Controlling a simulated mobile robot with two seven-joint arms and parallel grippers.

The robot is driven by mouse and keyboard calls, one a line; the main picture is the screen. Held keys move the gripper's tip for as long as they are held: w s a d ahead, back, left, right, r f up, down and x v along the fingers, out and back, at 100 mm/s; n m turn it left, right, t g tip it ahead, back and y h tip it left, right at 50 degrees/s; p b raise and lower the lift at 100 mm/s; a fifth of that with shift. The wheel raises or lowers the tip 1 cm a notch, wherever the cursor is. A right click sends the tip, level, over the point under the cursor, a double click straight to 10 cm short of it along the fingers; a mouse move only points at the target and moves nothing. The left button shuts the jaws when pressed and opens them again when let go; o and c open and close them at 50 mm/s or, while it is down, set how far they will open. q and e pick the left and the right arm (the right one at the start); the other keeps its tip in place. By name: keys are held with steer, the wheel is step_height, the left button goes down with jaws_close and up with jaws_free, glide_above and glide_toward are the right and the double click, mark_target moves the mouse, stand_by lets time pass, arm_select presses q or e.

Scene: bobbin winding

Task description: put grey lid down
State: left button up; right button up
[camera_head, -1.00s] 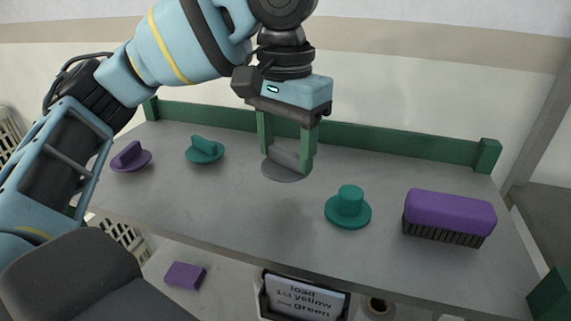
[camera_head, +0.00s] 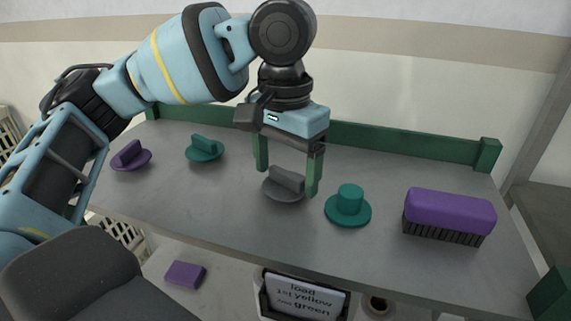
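The grey lid (camera_head: 284,190) is a round disc with a raised bar handle. It lies on the grey shelf (camera_head: 245,215), near its middle. My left gripper (camera_head: 287,181) is above and around the lid's handle. Its two green fingers are spread wide, with visible gaps to either side of the handle. My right gripper is not in view.
A teal lid with a round knob (camera_head: 348,207) sits close to the right of the gripper. A purple brush (camera_head: 449,215) is farther right. A teal lid (camera_head: 204,149) and a purple lid (camera_head: 131,156) lie left. A green rail (camera_head: 400,143) runs along the back.

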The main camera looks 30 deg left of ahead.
mark_target(286, 173)
arm_select(q)
steer(key=shift+r, duration=0.1)
step_height(286, 173, up, 12)
steer(key=shift+r, duration=0.15)
stand_by(0.6)
stand_by(0.4)
